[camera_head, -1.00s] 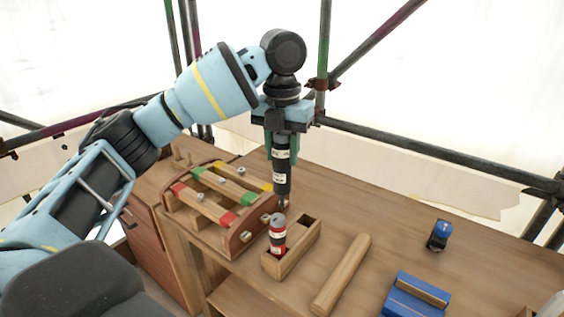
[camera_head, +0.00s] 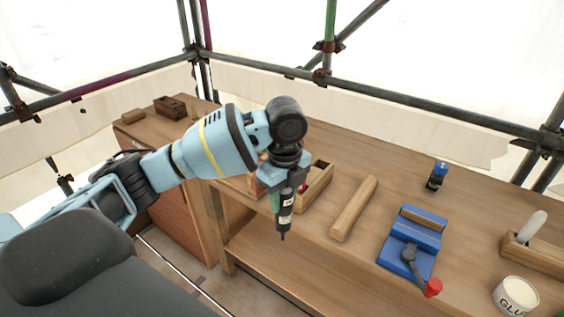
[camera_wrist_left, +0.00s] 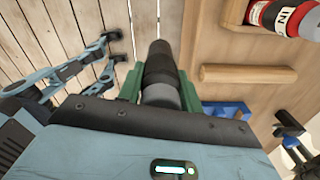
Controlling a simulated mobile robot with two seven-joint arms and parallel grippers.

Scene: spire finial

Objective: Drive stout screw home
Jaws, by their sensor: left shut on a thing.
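My left gripper (camera_head: 283,178) is shut on a black power screwdriver (camera_head: 285,210). The driver hangs upright, bit down, and in the head view its tip shows against the bench's front edge and lower shelf. In the left wrist view, the green fingers of my left gripper (camera_wrist_left: 160,92) clasp the driver's dark body (camera_wrist_left: 160,65). The wooden frame with coloured slats (camera_head: 240,186) is mostly hidden behind my gripper. I cannot make out the stout screw in either view.
A small wooden box (camera_head: 322,186) holds a red can (camera_wrist_left: 285,17), partly behind my gripper. To the right are a wooden bar (camera_head: 354,208), a blue vise (camera_head: 405,250), a small blue tool (camera_head: 438,176) and a glue pot (camera_head: 516,296). Bare bench lies between them.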

